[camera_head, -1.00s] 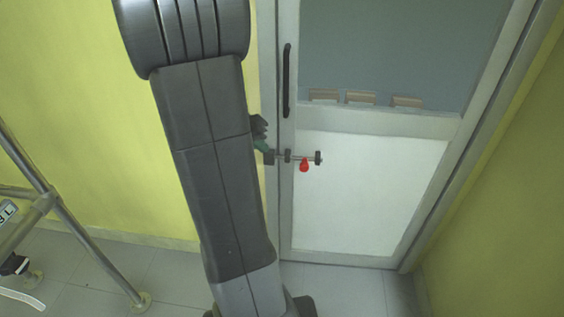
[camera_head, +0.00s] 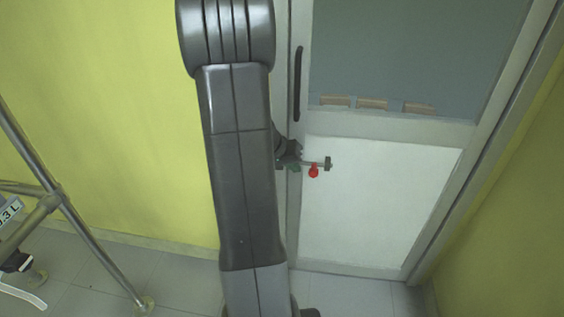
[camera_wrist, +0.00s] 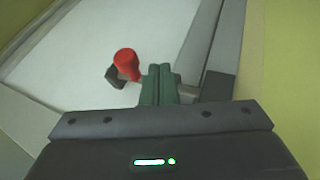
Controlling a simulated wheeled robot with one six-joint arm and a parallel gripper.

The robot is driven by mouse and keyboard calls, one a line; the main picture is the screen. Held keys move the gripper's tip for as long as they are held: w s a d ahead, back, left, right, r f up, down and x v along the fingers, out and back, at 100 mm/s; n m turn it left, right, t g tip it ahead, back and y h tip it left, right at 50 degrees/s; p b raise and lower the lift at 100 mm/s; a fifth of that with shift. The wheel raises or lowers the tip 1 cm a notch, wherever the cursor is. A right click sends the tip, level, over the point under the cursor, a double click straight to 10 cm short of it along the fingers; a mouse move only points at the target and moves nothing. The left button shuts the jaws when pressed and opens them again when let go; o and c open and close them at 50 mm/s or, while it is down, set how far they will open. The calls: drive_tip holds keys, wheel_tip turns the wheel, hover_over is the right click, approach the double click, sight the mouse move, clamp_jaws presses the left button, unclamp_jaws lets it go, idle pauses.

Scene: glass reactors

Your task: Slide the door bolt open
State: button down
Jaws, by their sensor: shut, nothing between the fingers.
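The door bolt (camera_head: 320,163) is a thin horizontal metal rod on the lower part of the door. Its red knob (camera_head: 313,171) hangs from the rod near the dark bracket at its right end. In the wrist view the red knob (camera_wrist: 126,62) is just left of the fingertips, beside a dark bracket (camera_wrist: 115,78). My gripper (camera_wrist: 160,72) has its green fingers together with nothing between them, close to the rod. In the head view my gripper (camera_head: 293,163) is partly behind my arm, at the left part of the bolt. Whether the fingers touch the rod or knob cannot be told.
The door (camera_head: 380,200) has a white lower panel, a grey glass upper pane and a dark vertical handle (camera_head: 298,85). Yellow walls flank it. The tiled floor before the door is clear.

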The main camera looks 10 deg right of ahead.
sight(316, 171)
drive_tip(key=shift+s+d+f, duration=0.1)
drive_tip(key=shift+s+d, duration=0.05)
drive_tip(key=shift+d, duration=0.4)
drive_tip(key=shift+s+d, duration=0.15)
drive_tip(key=shift+d, duration=0.35)
drive_tip(key=d+b, duration=0.1)
drive_tip(key=d, duration=0.1)
drive_tip(key=s+d+b, duration=0.1)
drive_tip(key=d+b, duration=0.1)
drive_tip(key=shift+f, duration=0.2)
drive_tip(key=shift+s+d+r+b, duration=0.2)
drive_tip(key=shift+d+b, duration=0.15)
drive_tip(key=shift+d, duration=0.1)
